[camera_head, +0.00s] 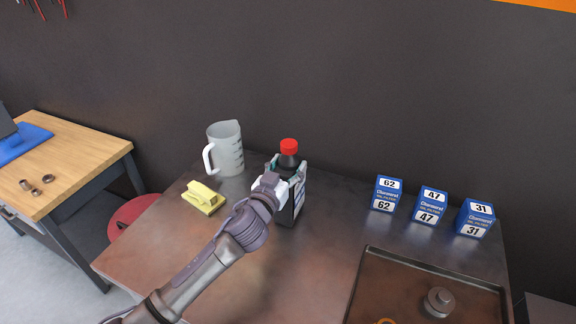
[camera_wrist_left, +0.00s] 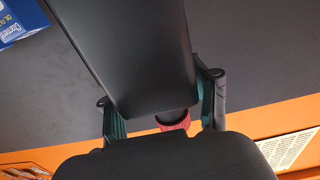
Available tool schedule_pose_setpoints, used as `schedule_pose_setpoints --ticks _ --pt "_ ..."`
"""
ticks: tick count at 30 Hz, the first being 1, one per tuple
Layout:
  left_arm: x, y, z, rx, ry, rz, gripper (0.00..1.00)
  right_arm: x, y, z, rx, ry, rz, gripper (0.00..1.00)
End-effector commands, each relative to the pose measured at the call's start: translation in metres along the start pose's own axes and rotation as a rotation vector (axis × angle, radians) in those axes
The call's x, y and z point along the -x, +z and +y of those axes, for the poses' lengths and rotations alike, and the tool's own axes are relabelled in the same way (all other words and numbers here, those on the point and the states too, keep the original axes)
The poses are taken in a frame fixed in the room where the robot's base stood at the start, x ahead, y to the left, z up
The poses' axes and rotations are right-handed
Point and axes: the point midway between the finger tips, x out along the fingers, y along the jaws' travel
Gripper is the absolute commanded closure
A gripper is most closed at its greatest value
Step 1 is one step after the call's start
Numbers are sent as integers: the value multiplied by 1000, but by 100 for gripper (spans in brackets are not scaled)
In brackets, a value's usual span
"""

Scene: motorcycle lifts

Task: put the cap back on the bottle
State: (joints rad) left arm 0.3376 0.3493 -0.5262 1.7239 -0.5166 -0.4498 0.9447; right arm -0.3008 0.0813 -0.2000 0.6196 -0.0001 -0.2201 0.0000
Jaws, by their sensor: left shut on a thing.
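A dark bottle (camera_head: 289,161) with a pale label stands upright on the metal-topped table, near its back edge. A red cap (camera_head: 289,146) sits at the top of the bottle; whether it is screwed down I cannot tell. My left gripper (camera_head: 286,174) is shut on the bottle's upper body, below the cap, one finger on each side. In the left wrist view the dark bottle (camera_wrist_left: 135,50) runs between the two teal-padded fingers (camera_wrist_left: 160,112), and the red cap (camera_wrist_left: 173,119) shows partly behind a dark part of my gripper. My right gripper is not in view.
Three blue filter boxes (camera_head: 431,205) stand to the right. A brown tray (camera_head: 395,275) at front right holds a grey round piece (camera_head: 438,302). A dark wall rises behind.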

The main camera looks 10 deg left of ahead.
Motion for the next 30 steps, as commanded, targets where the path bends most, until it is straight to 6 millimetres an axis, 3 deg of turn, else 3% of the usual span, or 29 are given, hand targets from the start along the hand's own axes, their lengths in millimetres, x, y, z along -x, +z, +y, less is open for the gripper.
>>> schedule_pose_setpoints --ticks 5,6,10,22,26,30 --pt "0 0 0 0 1 8 100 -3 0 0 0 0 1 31" --pt "0 3 0 0 0 0 35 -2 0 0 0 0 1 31" --pt "0 2 0 -1 0 0 15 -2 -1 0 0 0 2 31" --pt "2 0 0 0 0 0 15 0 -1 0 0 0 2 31" --pt "20 2 0 1 0 -1 15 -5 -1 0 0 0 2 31" --pt "51 4 0 2 1 -2 15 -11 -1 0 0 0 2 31"
